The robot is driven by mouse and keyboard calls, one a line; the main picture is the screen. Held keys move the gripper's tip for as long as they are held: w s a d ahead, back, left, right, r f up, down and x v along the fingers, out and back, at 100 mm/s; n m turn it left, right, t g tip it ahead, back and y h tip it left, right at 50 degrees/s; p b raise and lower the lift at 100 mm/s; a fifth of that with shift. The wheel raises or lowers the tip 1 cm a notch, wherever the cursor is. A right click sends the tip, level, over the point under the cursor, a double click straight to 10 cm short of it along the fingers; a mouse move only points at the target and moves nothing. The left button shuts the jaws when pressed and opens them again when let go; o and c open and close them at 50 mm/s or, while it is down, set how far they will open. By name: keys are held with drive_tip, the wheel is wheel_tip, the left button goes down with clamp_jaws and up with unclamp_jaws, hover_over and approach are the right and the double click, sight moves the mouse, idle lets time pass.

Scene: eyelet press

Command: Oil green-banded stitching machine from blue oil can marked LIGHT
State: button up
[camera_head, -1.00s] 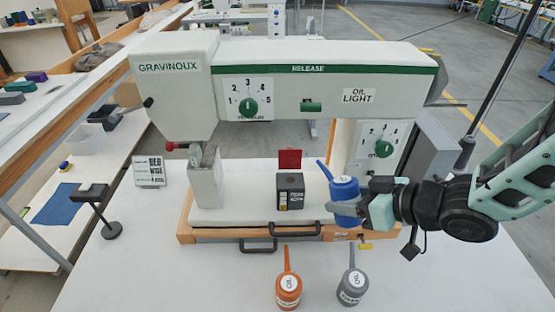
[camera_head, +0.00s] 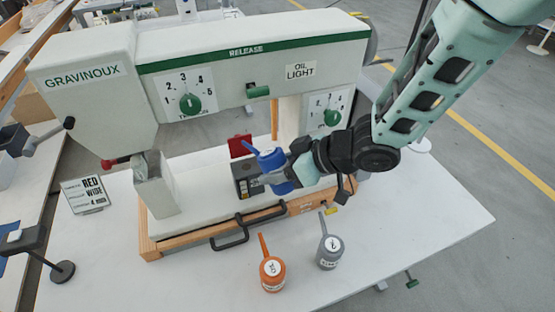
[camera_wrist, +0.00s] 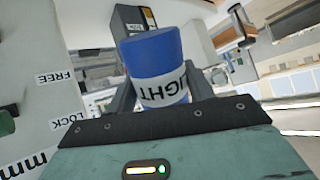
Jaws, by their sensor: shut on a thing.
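The stitching machine (camera_head: 230,70) is white with a green band and carries labels reading RELEASE, GRAVINOUX and OIL LIGHT. My gripper (camera_head: 287,176) is shut on the blue oil can (camera_head: 272,160), in front of the machine's right part. The spout tip is hidden in the wrist view.
An orange oil can (camera_head: 271,272) and a grey oil can (camera_head: 329,250) stand on the white table in front of the machine. A sign (camera_head: 86,193) reading RED WIDE stands at the left. The table's right side is clear.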

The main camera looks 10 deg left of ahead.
drive_tip(key=shift+d+f+h+p, duration=0.1)
drive_tip(key=shift+f+h+p, duration=0.4)
drive_tip(key=shift+f+p, duration=0.7)
drive_tip(key=shift+f+g+h, duration=0.3)
drive_tip(key=shift+f, duration=0.65)
drive_tip(key=shift+r+m+g+h+p, duration=0.35)
drive_tip(key=shift+r+h+p, duration=0.5)
drive_tip(key=shift+p, duration=3.45)
drive_tip(key=shift+w+a+r+g+h+p, duration=0.1)
drive_tip(key=shift+a+r+g+h+p, duration=0.25)
drive_tip(key=shift+p, duration=3.1)
